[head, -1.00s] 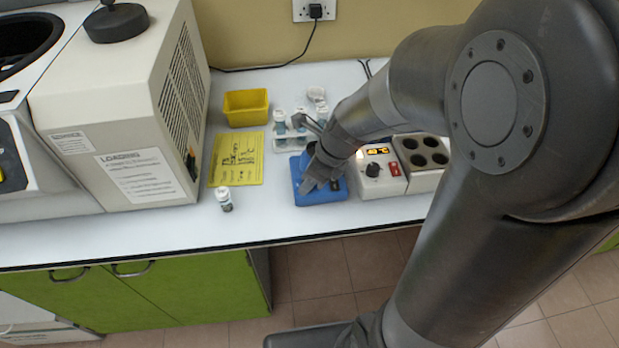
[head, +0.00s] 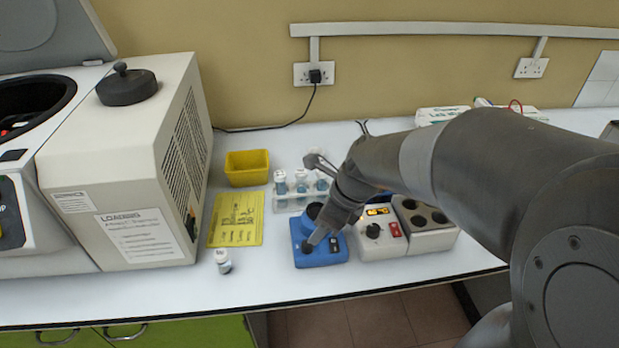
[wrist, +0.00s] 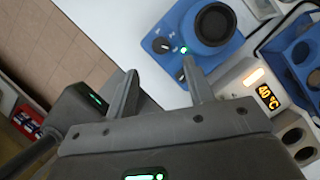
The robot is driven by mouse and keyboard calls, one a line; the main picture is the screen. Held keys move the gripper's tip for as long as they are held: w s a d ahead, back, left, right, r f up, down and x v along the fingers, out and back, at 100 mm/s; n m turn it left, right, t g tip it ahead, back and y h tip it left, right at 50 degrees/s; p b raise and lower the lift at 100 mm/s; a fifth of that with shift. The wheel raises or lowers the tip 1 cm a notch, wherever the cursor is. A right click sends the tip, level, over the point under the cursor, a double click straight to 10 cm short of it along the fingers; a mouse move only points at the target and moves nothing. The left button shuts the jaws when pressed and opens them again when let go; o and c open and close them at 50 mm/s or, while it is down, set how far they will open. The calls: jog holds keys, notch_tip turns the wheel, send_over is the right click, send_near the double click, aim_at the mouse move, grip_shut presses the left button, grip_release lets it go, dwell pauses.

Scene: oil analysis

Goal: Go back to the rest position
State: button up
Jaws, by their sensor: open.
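My gripper (wrist: 162,88) is open and empty in the wrist view, its two fingers apart. One fingertip overlaps the edge of the blue mixer (wrist: 222,65) in that picture; I cannot tell whether it touches. In the head view my gripper (head: 325,238) is over the front of the blue mixer (head: 335,258) on the bench, with my arm reaching in from the right. The mixer has a dark round cup on top and a knob; a green light shows on it in the wrist view. The gripper hides part of the mixer.
A heater block (head: 428,232) with a lit display stands right of the mixer. A rack of vials (head: 300,196) is behind. A yellow sheet (head: 236,218), a yellow bin (head: 247,168), a lone vial (head: 223,261) and a large centrifuge (head: 130,170) are left. The front bench strip is clear.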

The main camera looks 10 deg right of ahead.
jog(key=s+d+r+n+t+h, duration=0.1)
jog(key=s+r+n, duration=0.4)
jog(key=n, duration=0.7)
jog(key=s+d+r+n+t+h, duration=0.2)
jog(key=s+d+r+n, duration=0.2)
jog(key=s+n, duration=0.3)
jog(key=r+n, duration=0.1)
jog(key=n, duration=0.4)
jog(key=shift+h, duration=0.4)
